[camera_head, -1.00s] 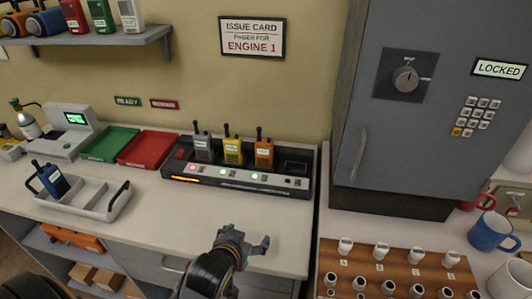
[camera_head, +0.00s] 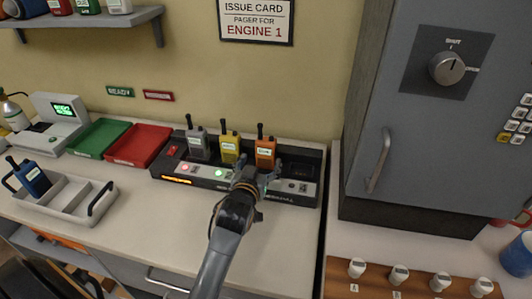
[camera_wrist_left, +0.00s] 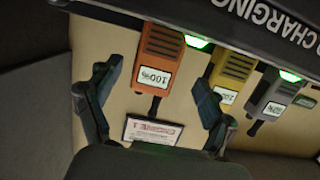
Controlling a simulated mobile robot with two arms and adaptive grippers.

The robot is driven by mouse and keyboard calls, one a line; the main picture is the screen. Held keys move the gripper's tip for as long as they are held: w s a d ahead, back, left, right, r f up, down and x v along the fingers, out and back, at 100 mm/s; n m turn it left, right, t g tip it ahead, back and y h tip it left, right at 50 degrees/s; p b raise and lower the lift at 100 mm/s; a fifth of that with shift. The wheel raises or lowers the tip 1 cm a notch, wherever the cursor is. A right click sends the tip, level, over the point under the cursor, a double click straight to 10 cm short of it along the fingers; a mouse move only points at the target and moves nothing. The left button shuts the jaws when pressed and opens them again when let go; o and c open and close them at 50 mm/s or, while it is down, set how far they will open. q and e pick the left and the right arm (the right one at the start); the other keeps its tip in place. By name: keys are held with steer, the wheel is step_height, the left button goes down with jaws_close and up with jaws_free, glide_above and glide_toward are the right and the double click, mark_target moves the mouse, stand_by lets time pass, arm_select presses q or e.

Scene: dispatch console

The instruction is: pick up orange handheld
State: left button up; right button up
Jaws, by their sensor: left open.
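The orange handheld (camera_head: 265,151) stands upright in the charging dock (camera_head: 305,190), at the right end of the row of handhelds. It also shows in the left wrist view (camera_wrist_left: 157,55), where its label reads 100%. My left gripper (camera_head: 257,176) is open just in front of it, and its fingers partly hide the dock front. In the left wrist view the open fingers (camera_wrist_left: 158,95) lie to either side of the orange handheld, the right one overlapping the yellow handheld (camera_wrist_left: 229,72). I cannot see contact. My right gripper is not in view.
A grey handheld (camera_head: 198,143) stands left of the yellow one. The dock slot (camera_head: 300,168) on the right is empty. A grey cabinet (camera_head: 420,120) rises to the right. A grey carrier (camera_head: 65,205) with a blue handheld (camera_head: 32,178) sits at left.

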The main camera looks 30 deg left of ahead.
mark_target(265, 156)
arm_select(q)
steer(key=shift+w+a+f, duration=0.1)
steer(key=shift+w, duration=0.45)
steer(key=p+x, duration=0.1)
steer(key=x, duration=0.3)
steer(key=shift+w+f, duration=0.2)
steer(key=shift+w, duration=0.25)
steer(key=shift+s, duration=0.1)
steer(key=shift+c, duration=0.6)
steer(key=c, duration=1.4)
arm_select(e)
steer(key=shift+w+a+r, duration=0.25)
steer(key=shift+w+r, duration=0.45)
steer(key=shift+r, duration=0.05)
arm_select(q)
steer(key=shift+o, duration=0.2)
steer(key=shift+r, duration=0.15)
